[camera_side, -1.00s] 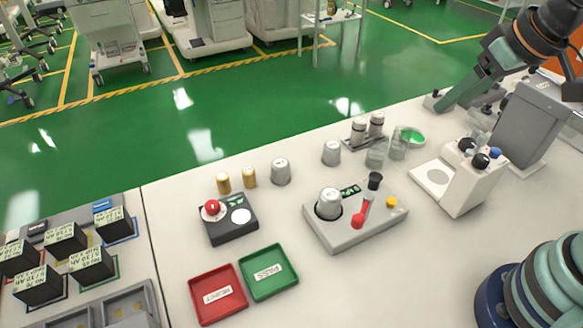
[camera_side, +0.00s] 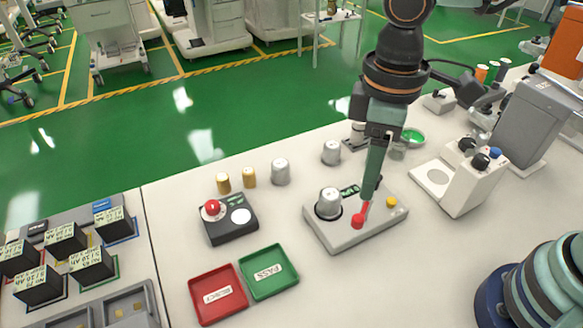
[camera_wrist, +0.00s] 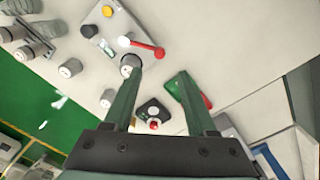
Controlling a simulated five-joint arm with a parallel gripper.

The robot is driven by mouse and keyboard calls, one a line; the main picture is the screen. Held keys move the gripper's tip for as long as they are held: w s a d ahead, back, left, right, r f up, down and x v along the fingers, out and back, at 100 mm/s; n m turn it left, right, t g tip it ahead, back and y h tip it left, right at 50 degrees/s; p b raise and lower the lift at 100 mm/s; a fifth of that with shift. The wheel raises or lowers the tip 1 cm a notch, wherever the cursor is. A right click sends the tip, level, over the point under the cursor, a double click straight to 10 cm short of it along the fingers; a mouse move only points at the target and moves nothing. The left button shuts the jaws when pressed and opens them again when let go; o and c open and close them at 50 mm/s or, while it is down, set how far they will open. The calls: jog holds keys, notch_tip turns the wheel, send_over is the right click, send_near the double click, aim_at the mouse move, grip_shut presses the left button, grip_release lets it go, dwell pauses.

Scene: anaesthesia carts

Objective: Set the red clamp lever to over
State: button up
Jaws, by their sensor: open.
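The red clamp lever (camera_side: 358,220) is on a grey fixture (camera_side: 340,241), its red knob pointing to the front. The lever also shows in the wrist view (camera_wrist: 148,46), above the fingertips. My gripper (camera_side: 371,187) reaches down over the fixture just behind the red knob and hides part of the lever's arm and the black post. In the wrist view my gripper (camera_wrist: 158,75) has its two green fingers well apart, with nothing between the tips. I cannot tell whether a finger touches the lever. A silver cup (camera_side: 329,201) sits in the fixture's left socket.
A yellow button (camera_side: 391,202) is on the fixture's right end. Several loose cups (camera_side: 280,171) stand behind it. A black box with a red button (camera_side: 211,207), a red tray (camera_side: 205,312) and a green tray (camera_side: 270,289) lie left. A white instrument (camera_side: 455,190) stands right.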

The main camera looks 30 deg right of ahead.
aim_at(359, 217)
notch_tip(359, 217, down, 10)
jog(key=shift+f, duration=0.15)
dwell(0.3)
grip_shut()
dwell(1.4)
